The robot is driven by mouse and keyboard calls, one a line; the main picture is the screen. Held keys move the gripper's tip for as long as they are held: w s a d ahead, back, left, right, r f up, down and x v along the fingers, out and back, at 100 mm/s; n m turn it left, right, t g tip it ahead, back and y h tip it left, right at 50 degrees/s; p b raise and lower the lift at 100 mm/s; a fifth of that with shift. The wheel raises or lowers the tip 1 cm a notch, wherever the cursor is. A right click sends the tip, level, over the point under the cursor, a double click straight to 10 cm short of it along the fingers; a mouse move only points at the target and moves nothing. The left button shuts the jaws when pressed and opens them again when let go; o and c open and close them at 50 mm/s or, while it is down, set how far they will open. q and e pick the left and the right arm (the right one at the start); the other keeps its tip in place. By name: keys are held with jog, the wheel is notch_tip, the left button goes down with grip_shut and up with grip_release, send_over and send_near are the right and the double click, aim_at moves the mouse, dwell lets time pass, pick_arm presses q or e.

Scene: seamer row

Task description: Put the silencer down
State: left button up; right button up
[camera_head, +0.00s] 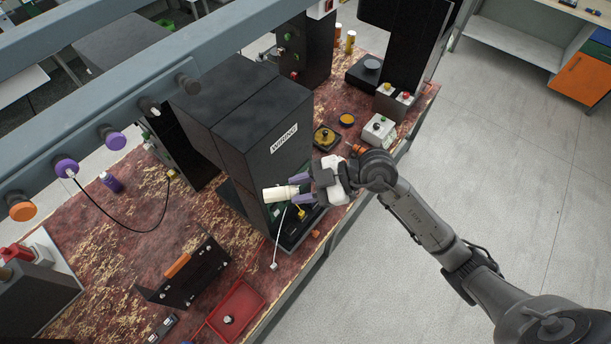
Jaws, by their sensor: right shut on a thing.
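My right gripper (304,190) reaches in from the right and is shut on a cream cylinder (277,194), which I take to be the silencer. The cylinder lies roughly level, its free end pointing left. It is in front of the black machine labelled WIRING (284,138), over that machine's lower bay with green and yellow parts. I cannot tell whether the cylinder touches anything beneath it. The purple-grey fingers hide its right end. My left gripper is not in view.
The worn red bench (142,243) carries a red tray (237,312), a black panel with an orange handle (190,275) and a white switch box (378,130). A thin white rod (279,240) hangs below the cylinder. A grey rail crosses the upper left.

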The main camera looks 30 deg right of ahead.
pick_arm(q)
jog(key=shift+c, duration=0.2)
pick_arm(e)
jog(key=a+r+n+g+y, duration=0.1)
jog(key=a+r+n+g, duration=0.5)
jog(key=a, duration=0.4)
jog(key=shift+a+g, duration=0.4)
jog(key=shift+g, duration=0.3)
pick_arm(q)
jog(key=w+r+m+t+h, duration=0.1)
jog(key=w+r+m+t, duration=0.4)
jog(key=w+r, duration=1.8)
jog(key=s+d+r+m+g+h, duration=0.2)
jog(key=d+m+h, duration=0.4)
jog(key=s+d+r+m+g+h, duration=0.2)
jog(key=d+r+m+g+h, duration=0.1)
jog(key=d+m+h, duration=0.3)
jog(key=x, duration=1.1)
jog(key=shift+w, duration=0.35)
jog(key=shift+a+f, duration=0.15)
